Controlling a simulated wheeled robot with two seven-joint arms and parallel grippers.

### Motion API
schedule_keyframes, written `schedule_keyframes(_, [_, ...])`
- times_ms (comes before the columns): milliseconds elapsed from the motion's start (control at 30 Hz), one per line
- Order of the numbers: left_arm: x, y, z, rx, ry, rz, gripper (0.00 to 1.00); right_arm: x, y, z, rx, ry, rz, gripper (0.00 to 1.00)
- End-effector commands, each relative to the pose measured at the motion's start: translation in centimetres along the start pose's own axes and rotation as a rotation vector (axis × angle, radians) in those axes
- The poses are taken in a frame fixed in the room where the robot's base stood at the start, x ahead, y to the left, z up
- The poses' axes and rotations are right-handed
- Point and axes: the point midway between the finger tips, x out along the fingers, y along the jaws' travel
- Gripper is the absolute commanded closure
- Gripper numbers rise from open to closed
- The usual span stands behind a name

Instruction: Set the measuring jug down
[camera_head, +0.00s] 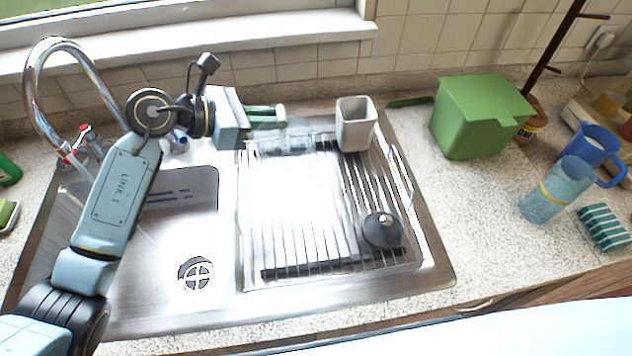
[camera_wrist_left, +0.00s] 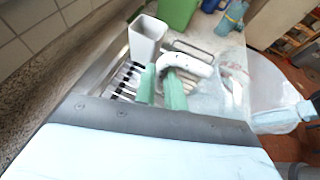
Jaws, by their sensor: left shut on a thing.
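My left gripper (camera_head: 268,116) reaches over the back of the sink's drainer, with green fingertips. In the left wrist view its fingers (camera_wrist_left: 162,86) are shut on the pale curved handle of a clear, see-through measuring jug (camera_wrist_left: 222,92). The jug's body extends to the right of the fingers and its outline is faint. In the head view the jug is hard to make out against the bright rack. I cannot tell whether its base touches anything. My right gripper is not in view.
A wire drying rack (camera_head: 300,215) covers the drainer, with a grey-white cup (camera_head: 356,122) at its back and a dark lidded object (camera_head: 382,230) at front right. A green box (camera_head: 480,115), blue jug (camera_head: 592,146) and blue tumbler (camera_head: 556,190) stand right. The rack's middle is clear.

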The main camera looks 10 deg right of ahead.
Motion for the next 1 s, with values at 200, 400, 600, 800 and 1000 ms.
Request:
schedule_keyframes(200, [2.0, -0.1, -3.4, -0.004, 0.000, -0.011, 1.00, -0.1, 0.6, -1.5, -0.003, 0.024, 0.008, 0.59])
schedule_keyframes(400, [2.9, -0.1, -5.5, 0.000, -0.001, -0.009, 1.00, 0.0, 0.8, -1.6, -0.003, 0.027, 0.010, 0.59])
schedule_keyframes(600, [4.0, -0.1, -8.0, -0.003, -0.001, -0.010, 1.00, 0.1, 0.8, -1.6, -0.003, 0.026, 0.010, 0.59])
schedule_keyframes(800, [4.3, -0.1, -8.9, 0.002, -0.001, -0.009, 1.00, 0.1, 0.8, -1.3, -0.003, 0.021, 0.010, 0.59])
schedule_keyframes(1000, [4.3, -0.1, -9.0, 0.002, -0.001, -0.008, 1.00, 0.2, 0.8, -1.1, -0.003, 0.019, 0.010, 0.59])
